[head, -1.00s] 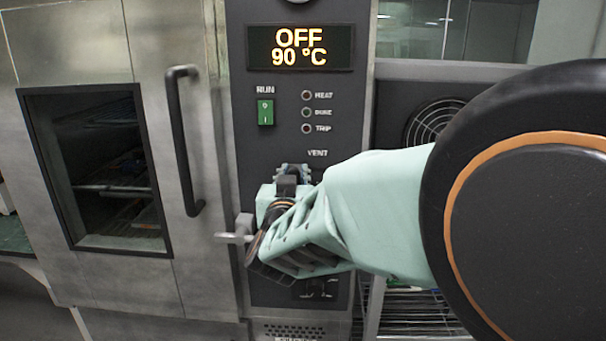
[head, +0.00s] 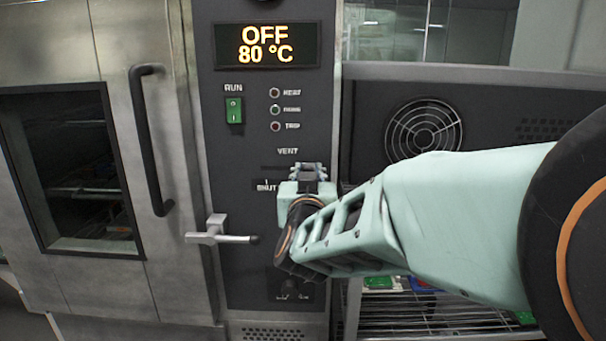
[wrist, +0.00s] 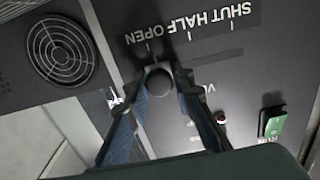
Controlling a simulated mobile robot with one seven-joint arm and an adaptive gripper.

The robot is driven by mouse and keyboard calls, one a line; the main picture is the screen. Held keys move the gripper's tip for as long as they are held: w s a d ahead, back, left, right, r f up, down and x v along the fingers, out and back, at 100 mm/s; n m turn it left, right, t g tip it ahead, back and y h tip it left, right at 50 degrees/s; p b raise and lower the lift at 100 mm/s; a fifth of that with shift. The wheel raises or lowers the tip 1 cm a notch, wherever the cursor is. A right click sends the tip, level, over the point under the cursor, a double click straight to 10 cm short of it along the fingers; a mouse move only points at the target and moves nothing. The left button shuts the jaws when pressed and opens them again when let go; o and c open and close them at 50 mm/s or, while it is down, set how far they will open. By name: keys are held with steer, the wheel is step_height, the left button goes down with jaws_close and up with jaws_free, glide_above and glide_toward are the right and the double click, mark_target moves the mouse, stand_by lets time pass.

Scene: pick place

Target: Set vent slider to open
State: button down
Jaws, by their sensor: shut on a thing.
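The vent slider's round dark knob (wrist: 158,82) sits between my fingers in the wrist view. My gripper (wrist: 160,72) is shut on it. The scale (wrist: 190,30) appears upside down there, with OPEN on the left and SHUT on the right. The knob is at the OPEN end, and the bare slot (wrist: 218,57) runs off toward SHUT.
The display (head: 267,46) reads OFF, 80 °C. A green RUN switch (head: 234,110) and indicator lamps are above the slider. A metal door latch (head: 220,236) juts out left of my gripper. A fan grille (head: 424,128) and a wire rack (head: 430,318) are to the right.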

steer(key=shift+d, duration=0.5)
steer(key=c, duration=1.7)
jaws_free()
steer(key=shift+d, duration=0.1)
steer(key=shift+c, duration=0.2)
steer(key=shift+a, duration=0.25)
